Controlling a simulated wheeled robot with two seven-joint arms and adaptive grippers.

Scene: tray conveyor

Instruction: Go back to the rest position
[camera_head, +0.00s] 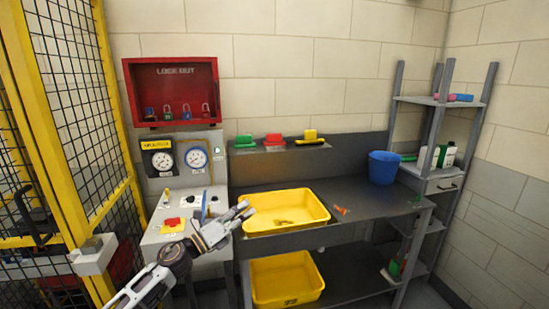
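My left arm comes in from the lower left. Its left gripper (246,209) is in front of the control panel, by the left end of the yellow tray on the bench. The two fingers look parted, with nothing seen between them. I cannot tell whether the gripper touches the tray's edge. My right gripper is not in view.
A yellow tray (322,212) sits on the dark bench (362,203), another yellow tray (318,288) on its lower shelf. A control panel (163,232), red lockout box (128,95), blue bucket (383,168), grey shelf rack (447,115) and yellow fence (118,110) stand around.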

